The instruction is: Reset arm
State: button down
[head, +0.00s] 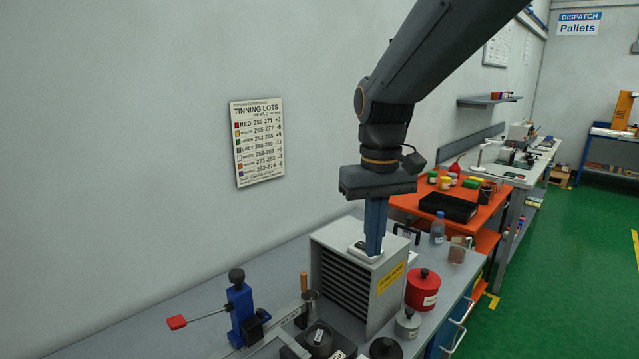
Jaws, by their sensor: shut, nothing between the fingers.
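My arm comes in from the top right of the head view. My gripper (374,250) points straight down, its blue fingers shut with nothing between them. The fingertips are at the top of a grey louvred box (385,290) with a yellow label, beside or over a small white item (357,254) on that top. I cannot tell whether the fingertips touch either of them.
On the grey bench stand a blue lever tool (240,310), a red canister (423,288), a grey lidded pot (408,323) and a bottle (438,227). An orange table (405,203) with a black tray (449,207) stands behind.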

jog(key=s+d+f+m+b, duration=0.1)
jog(key=s+d+f+b, duration=0.1)
jog(key=f, duration=0.5)
jog(key=s+d+f+m+t+b, duration=0.1)
jog(key=s+d+f+b, duration=0.2)
jog(key=f, duration=0.5)
jog(key=s+d+f+m+b, duration=0.1)
jog(key=s+d+f+b, duration=0.1)
jog(key=s+d+f, duration=0.2)
notch_tip(320, 180, down, 3)
jog(key=shift+d+f+b, duration=0.15)
jog(key=shift+b, duration=0.15)
